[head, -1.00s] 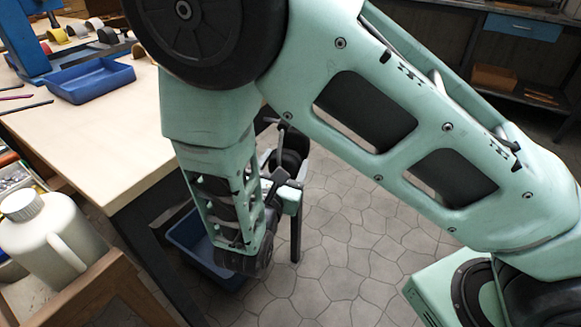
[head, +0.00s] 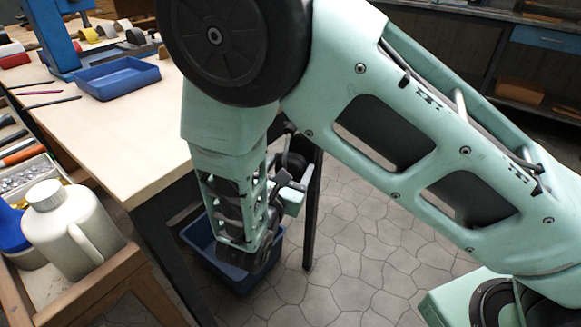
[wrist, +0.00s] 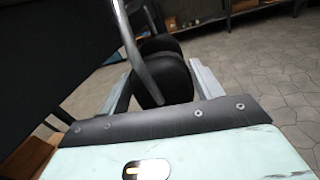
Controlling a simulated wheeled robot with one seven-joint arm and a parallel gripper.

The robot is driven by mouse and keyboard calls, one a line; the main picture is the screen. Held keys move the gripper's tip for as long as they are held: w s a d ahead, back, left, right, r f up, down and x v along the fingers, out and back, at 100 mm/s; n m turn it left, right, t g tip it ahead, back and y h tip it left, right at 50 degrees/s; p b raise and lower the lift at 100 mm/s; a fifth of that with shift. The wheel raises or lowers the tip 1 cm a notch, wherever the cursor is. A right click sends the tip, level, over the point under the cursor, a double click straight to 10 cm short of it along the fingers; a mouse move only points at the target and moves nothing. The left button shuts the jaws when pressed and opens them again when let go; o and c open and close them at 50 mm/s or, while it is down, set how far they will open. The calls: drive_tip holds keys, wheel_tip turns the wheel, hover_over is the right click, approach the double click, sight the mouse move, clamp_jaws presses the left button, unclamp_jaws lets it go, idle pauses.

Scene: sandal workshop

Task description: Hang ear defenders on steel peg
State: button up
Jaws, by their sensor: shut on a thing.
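The black ear defenders (wrist: 162,80) are between my gripper's two pale fingers (wrist: 160,66) in the wrist view. Their grey metal headband (wrist: 128,45) arcs up and out of the top of the picture. In the head view my gripper (head: 290,178) is low beside the bench's right edge, partly hidden by my arm. A dark cup of the ear defenders (head: 295,163) shows just above it. I cannot make out the steel peg in either view.
The wooden bench (head: 135,150) carries a blue tray (head: 118,78) and a blue press. A blue bin (head: 238,278) is on the floor below my wrist. A white jug (head: 75,235) stands in a wooden rack at lower left.

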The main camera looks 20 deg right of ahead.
idle(0.3)
drive_tip(key=o, duration=1.2)
drive_tip(key=v, duration=1.7)
drive_tip(key=s+d+r+m+g+y, duration=0.3)
drive_tip(key=s+d+m+g, duration=0.5)
drive_tip(key=d+m+g, duration=0.45)
drive_tip(key=s+a+r+m+y+p, duration=0.1)
drive_tip(key=r+m+y+p, duration=0.1)
drive_tip(key=r+p, duration=0.3)
drive_tip(key=s+a+r+m+g+y+p, duration=0.1)
drive_tip(key=r+m+y+p, duration=0.1)
drive_tip(key=r, duration=0.5)
drive_tip(key=s+a+r+m+y+p, duration=0.1)
drive_tip(key=a+r+m+y+p, duration=0.1)
drive_tip(key=r+y+p, duration=0.2)
wheel_tip(320, 180, up, 3)
drive_tip(key=shift+s+r+m+g+y+p, duration=0.1)
drive_tip(key=shift+s+m+g+y+p, duration=0.2)
drive_tip(key=shift+p, duration=1.5)
